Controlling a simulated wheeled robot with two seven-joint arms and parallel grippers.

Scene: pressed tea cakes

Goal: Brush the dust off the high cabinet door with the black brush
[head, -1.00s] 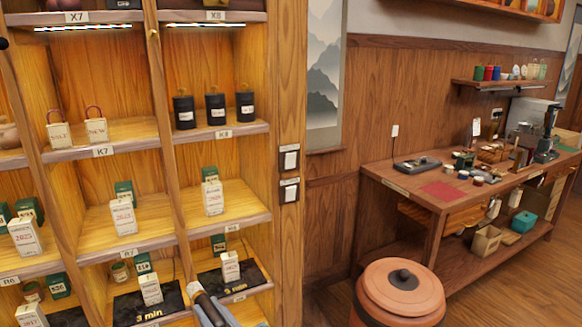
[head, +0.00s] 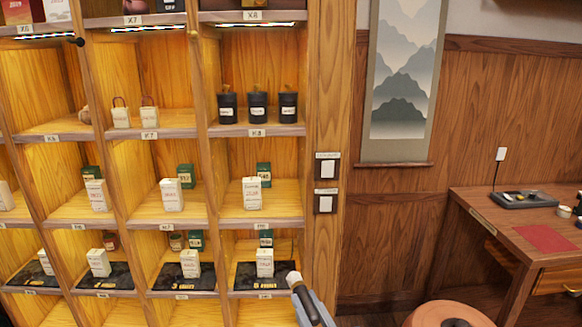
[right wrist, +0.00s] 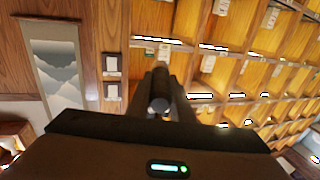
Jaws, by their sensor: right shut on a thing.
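A dark, rod-like thing with a pale end, probably the black brush (head: 306,294), shows at the bottom of the head view in front of the lowest shelf row. My right gripper (head: 316,313) is shut on it; only its grey-blue tip shows at the lower edge. In the right wrist view the dark rod (right wrist: 160,82) stands between the fingers, pointing away from the wrist. Its bristles cannot be made out. No high cabinet door or dust on it can be made out. My left gripper is not in view.
An open wooden shelf wall (head: 230,222) fills the left, with boxes and black canisters (head: 257,107) in its compartments. Switches (head: 326,170) sit on its right post. A scroll (head: 401,80) hangs beside it. A brown lidded bin (head: 440,314) and a wooden table (head: 490,212) stand right.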

